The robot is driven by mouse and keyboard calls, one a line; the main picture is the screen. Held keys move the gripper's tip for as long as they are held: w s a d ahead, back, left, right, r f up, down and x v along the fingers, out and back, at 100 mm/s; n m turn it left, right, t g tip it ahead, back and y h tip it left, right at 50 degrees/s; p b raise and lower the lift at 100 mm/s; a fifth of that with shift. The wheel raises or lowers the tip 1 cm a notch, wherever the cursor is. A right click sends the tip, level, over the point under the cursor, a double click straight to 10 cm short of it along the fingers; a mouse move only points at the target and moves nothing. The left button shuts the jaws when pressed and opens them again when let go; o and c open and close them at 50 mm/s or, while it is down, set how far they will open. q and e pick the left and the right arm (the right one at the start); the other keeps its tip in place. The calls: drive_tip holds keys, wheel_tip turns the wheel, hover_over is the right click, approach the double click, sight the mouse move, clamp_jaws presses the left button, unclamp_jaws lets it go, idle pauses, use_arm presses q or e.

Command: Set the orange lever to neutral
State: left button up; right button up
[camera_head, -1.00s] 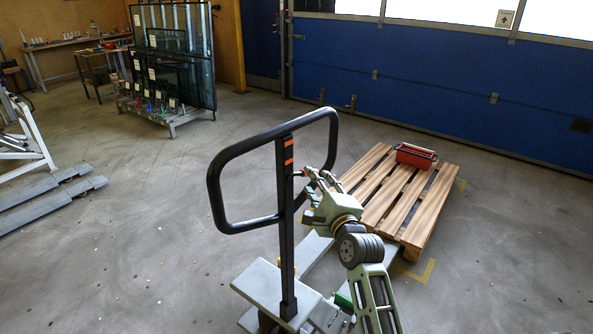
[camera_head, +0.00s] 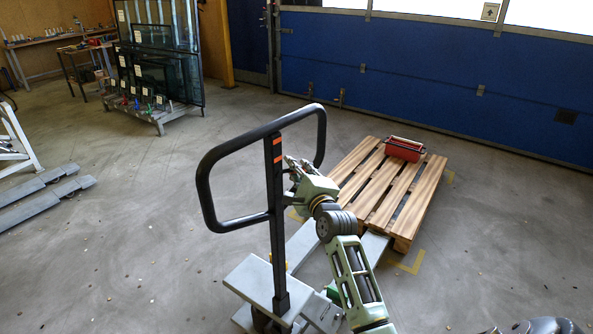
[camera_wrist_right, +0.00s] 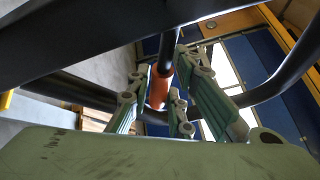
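The orange lever (camera_wrist_right: 159,87) shows in the right wrist view, hanging from a dark bar between the green fingers of my right gripper (camera_wrist_right: 163,80). The fingers stand apart on both sides of it. Small gaps seem to show; I cannot tell whether any finger touches it. In the head view my right gripper (camera_head: 290,164) is close beside the black handle post (camera_head: 276,210), inside the black loop handle (camera_head: 203,190). The lever itself cannot be made out there; orange marks show on the post.
The grey pallet truck body (camera_head: 252,280) carries the post. A wooden pallet (camera_head: 400,205) with a red toolbox (camera_head: 404,149) lies behind at the right. A rack of glass panes (camera_head: 160,60) stands at the back left.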

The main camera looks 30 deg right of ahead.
clamp_jaws()
drive_tip(key=r+n+t+b, duration=0.1)
drive_tip(key=n, duration=0.1)
drive_tip(key=r+n+b, duration=0.1)
drive_tip(key=r+b, duration=0.1)
drive_tip(key=shift+w+d+n+t, duration=0.1)
drive_tip(key=shift+d+n+t, duration=0.25)
drive_tip(key=shift+n+t, duration=0.05)
drive_tip(key=shift+r, duration=0.25)
